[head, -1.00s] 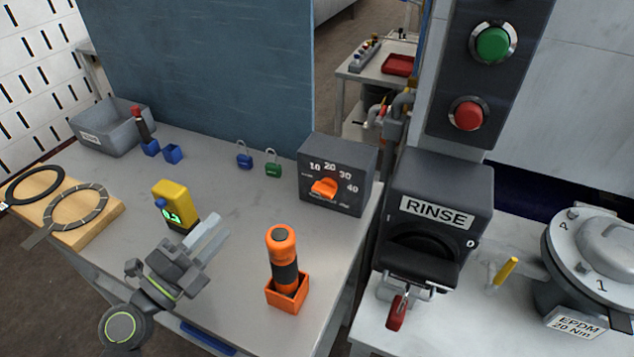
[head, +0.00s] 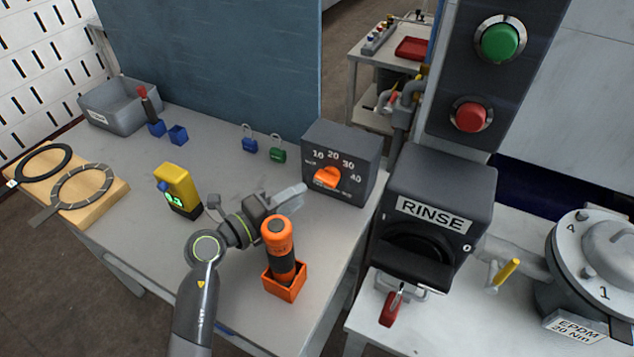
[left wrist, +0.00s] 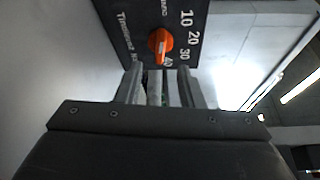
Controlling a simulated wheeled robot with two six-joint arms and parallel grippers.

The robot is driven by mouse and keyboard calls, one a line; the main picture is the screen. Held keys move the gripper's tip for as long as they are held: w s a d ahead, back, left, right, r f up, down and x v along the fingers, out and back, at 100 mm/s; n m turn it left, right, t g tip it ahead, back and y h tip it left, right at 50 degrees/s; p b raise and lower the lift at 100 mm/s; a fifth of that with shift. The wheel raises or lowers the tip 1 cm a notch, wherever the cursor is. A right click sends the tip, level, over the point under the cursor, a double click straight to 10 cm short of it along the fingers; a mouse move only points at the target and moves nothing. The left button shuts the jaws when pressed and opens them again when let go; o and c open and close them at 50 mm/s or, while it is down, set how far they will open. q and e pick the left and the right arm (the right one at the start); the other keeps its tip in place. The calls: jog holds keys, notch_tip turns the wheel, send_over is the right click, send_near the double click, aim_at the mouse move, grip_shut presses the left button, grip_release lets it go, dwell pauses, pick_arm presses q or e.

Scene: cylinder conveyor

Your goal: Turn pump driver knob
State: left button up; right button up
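The orange knob (head: 327,177) sits on the front of a dark grey box (head: 357,145) with a dial scale reading 10 to 40. It also shows in the left wrist view (left wrist: 160,42), just beyond the fingertips, with a pale mark on its face. My left gripper (head: 290,197) is in front of the box, a little left of and below the knob, pointing at it. Its fingers (left wrist: 160,82) look slightly apart with nothing held between them, and they appear short of the knob. My right gripper is not in view.
An orange-and-black tool (head: 279,245) stands in an orange holder (head: 284,283) close beside my left wrist. A yellow device (head: 179,188) stands left of the arm. Padlocks (head: 277,152) lie behind. The RINSE unit (head: 436,190) stands right of the dial box.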

aim_at(322, 183)
pick_arm(q)
jog(key=x, duration=0.6)
jog(key=shift+w+d, duration=0.2)
grip_shut()
